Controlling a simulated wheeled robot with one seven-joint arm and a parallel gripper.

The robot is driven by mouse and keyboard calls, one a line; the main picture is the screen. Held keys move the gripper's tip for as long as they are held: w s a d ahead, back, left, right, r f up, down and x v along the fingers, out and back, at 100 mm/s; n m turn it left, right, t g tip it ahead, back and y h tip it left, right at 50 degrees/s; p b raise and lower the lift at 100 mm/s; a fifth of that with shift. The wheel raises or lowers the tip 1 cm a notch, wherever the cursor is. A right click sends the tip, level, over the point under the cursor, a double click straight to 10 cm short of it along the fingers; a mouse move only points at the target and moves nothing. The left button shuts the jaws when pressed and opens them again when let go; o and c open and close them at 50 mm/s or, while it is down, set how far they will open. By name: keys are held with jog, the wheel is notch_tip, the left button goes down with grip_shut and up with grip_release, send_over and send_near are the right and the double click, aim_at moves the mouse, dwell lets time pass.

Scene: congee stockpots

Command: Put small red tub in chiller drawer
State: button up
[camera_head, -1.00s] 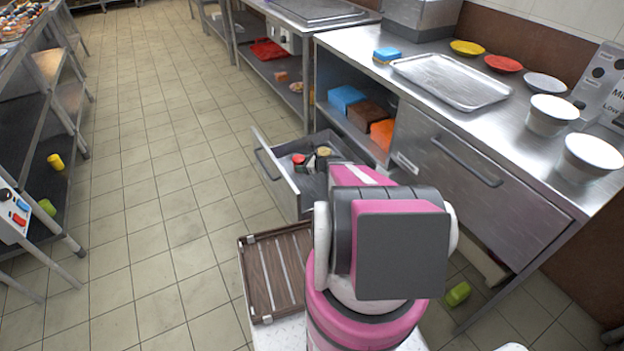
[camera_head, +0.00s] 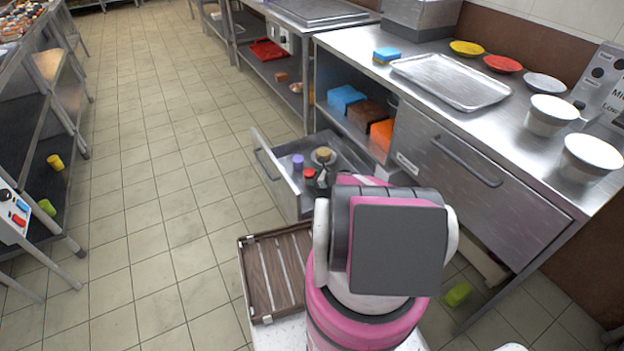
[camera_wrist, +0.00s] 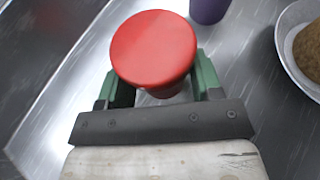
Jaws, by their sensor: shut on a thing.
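The small red tub (camera_wrist: 153,45) stands between the green fingers of my gripper (camera_wrist: 155,88) in the wrist view, and they are shut on it. In the head view, the tub (camera_head: 309,173) is over the open chiller drawer (camera_head: 263,162), near its left wall. My gripper (camera_head: 321,179) is partly hidden there behind my arm. I cannot tell whether the tub touches the drawer floor. A purple tub (camera_head: 298,161) stands in the drawer behind the red one and shows at the wrist view's top edge (camera_wrist: 208,8).
A bowl with a brown thing (camera_head: 324,156) is in the drawer, to the right in the wrist view (camera_wrist: 290,60). A closed drawer (camera_head: 470,185) is to the right, under the steel counter. A brown slatted tray (camera_head: 275,275) is in front.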

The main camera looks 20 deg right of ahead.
jog(key=shift+f, duration=0.2)
jog(key=o, duration=1)
jog(key=shift+r, duration=0.2)
jog(key=v, duration=0.7)
jog(key=shift+s+d+r, duration=0.15)
jog(key=shift+d, duration=0.05)
